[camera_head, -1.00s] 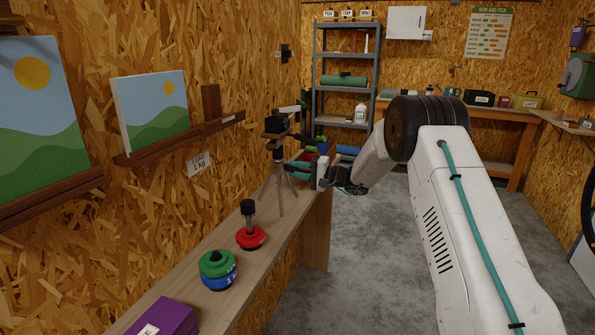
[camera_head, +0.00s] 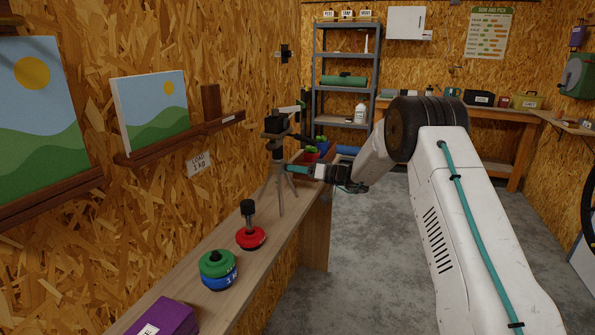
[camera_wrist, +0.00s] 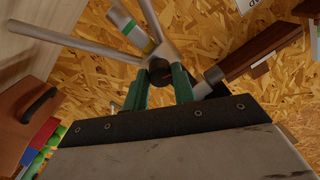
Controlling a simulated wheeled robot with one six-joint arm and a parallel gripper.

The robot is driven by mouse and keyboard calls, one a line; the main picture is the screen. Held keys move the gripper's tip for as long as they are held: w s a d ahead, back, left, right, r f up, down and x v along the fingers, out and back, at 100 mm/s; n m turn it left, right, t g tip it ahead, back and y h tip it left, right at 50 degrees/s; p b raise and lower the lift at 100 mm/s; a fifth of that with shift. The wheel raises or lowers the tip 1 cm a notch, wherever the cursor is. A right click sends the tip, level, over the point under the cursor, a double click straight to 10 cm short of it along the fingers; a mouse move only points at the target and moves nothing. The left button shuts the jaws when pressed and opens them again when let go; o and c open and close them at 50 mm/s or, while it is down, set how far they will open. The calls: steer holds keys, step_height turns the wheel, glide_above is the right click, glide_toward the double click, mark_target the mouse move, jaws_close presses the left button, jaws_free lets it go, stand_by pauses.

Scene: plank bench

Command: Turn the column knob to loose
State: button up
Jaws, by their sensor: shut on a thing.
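A small tripod (camera_head: 280,148) with a dark head stands upright on the plank bench (camera_head: 195,255) near its far end. My gripper (camera_head: 288,168) reaches in from the right at the tripod's column. In the wrist view, the green fingers of my gripper (camera_wrist: 160,85) are shut on a round dark knob (camera_wrist: 160,68), with one finger on either side. Pale metal tubes (camera_wrist: 85,42) of the tripod spread out around the knob. The knob is hidden behind the fingers in the head view, and I cannot read any mark on it.
Red (camera_head: 250,238) and green-and-blue (camera_head: 217,268) weights and a purple box (camera_head: 165,318) sit nearer on the bench. A wall ledge (camera_head: 180,138) with a picture runs along the left. The floor at right is clear.

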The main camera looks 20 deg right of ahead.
steer(key=shift+f+n, duration=0.2)
steer(key=shift+n, duration=1.5)
steer(key=o, duration=1)
steer(key=shift+d, duration=0.1)
steer(key=shift+r, duration=0.1)
steer(key=v, duration=0.7)
steer(key=shift+s+d, duration=0.25)
steer(key=shift+s, duration=0.05)
